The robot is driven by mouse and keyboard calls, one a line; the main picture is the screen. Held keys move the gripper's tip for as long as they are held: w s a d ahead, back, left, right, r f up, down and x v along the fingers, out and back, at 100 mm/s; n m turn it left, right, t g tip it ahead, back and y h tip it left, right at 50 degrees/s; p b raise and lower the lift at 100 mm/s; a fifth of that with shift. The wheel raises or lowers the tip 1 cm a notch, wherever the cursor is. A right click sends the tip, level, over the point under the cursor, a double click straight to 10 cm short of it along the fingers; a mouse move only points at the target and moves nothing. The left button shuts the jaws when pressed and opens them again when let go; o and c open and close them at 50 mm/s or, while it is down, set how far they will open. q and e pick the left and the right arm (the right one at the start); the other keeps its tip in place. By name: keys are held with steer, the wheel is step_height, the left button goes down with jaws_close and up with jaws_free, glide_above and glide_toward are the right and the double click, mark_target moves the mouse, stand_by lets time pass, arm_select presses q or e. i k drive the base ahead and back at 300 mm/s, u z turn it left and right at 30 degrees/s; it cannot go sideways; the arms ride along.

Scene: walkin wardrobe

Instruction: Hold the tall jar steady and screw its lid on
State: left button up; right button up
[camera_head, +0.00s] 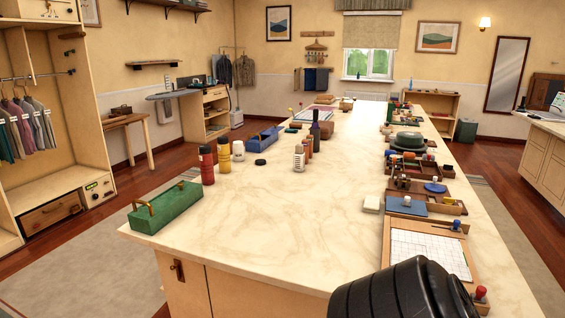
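A group of upright bottles and jars stands near the left edge of the long marble-topped table. It has a tall red one with a dark top (207,167), a yellow one with a dark top (224,157) and a shorter white and yellow one (239,151). A white jar with a dark top (299,160) stands further right. A flat black disc, perhaps a lid (260,162), lies on the table between the groups. I cannot tell which is the task's tall jar. Neither gripper is in view; a black part of mine fills the bottom right.
A green toolbox (166,207) sits at the near left table corner. A blue tray (263,138) and a dark bottle (316,131) stand farther back. Boxes, a board (428,250) and a red-knobbed stamp (481,294) line the right edge. The table's near middle is clear.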

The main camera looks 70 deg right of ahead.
mark_target(238, 146)
steer(key=z, duration=2)
